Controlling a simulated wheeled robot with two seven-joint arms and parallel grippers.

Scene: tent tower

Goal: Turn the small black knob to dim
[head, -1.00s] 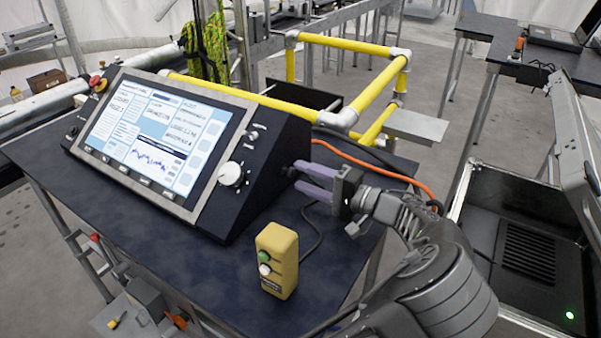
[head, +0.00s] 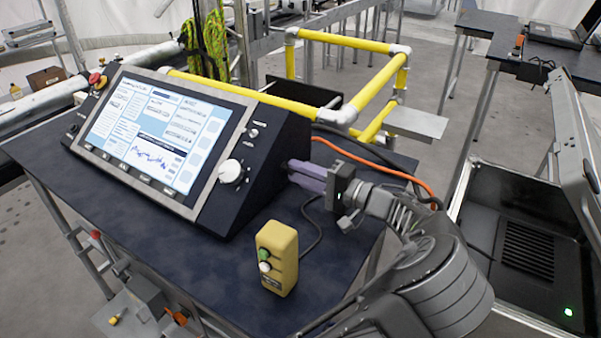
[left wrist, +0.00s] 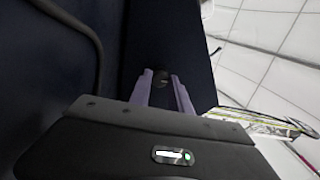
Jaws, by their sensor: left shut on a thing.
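The console (head: 262,150) stands on a dark table, with a lit screen (head: 150,133) on its sloped face. In the left wrist view, the small black knob (left wrist: 160,78) sits between the fingertips of the left gripper (left wrist: 161,80), against the dark wall. In the head view the knob is hidden by the fingers and too dark to make out. My right gripper is not in view.
A white dial (head: 230,171) is on the console front. A yellow button box (head: 277,258) stands on the table (head: 190,275) in front of the gripper. An orange cable (head: 375,170) runs behind the wrist. Yellow rails (head: 345,43) stand behind; an open case (head: 530,240) is at the right.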

